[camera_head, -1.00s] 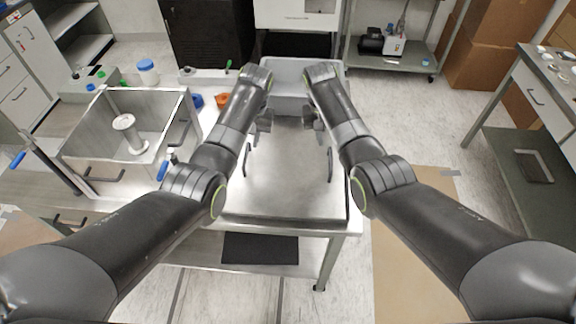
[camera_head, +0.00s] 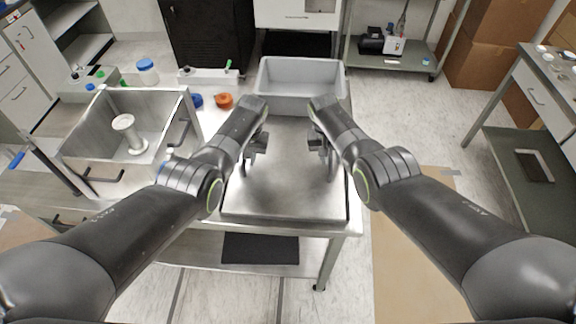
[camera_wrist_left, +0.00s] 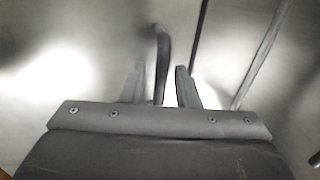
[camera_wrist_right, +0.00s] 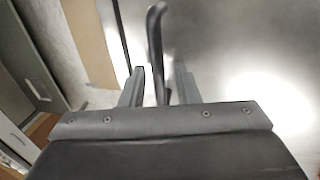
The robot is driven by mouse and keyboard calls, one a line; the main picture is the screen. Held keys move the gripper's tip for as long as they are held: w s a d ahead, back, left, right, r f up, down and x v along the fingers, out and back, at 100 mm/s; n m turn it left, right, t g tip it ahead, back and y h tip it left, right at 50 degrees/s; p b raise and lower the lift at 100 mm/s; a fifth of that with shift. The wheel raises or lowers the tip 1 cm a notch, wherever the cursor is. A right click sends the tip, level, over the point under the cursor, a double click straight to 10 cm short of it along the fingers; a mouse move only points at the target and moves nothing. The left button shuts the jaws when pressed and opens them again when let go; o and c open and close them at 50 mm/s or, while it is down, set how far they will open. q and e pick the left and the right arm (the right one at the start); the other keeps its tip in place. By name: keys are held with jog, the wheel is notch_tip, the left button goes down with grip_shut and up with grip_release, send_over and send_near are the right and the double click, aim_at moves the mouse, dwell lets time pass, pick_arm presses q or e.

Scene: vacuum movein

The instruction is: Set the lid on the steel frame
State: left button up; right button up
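The lid (camera_head: 285,190) is a flat steel plate with two black handles, lying on the table in front of me. The open steel frame (camera_head: 84,148) is a box with black side handles to its left; a white spool (camera_head: 129,134) stands inside. My left gripper (camera_head: 256,146) is over the lid's left handle, and in the left wrist view that handle (camera_wrist_left: 161,55) runs between its open fingers. My right gripper (camera_head: 320,147) is over the right handle; in the right wrist view that handle (camera_wrist_right: 156,50) stands between its open fingers. Neither gripper visibly clamps its handle.
A grey bin (camera_head: 301,99) stands behind the lid. An orange piece (camera_head: 224,100) and a blue one (camera_head: 196,100) lie between frame and bin. A white-bodied jar (camera_head: 148,72) stands behind the frame.

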pick_arm(q)
grip_shut()
pick_arm(e)
grip_shut()
dwell(1.0)
pick_arm(q)
jog(key=shift+r, duration=0.1)
pick_arm(e)
jog(key=shift+r, duration=0.1)
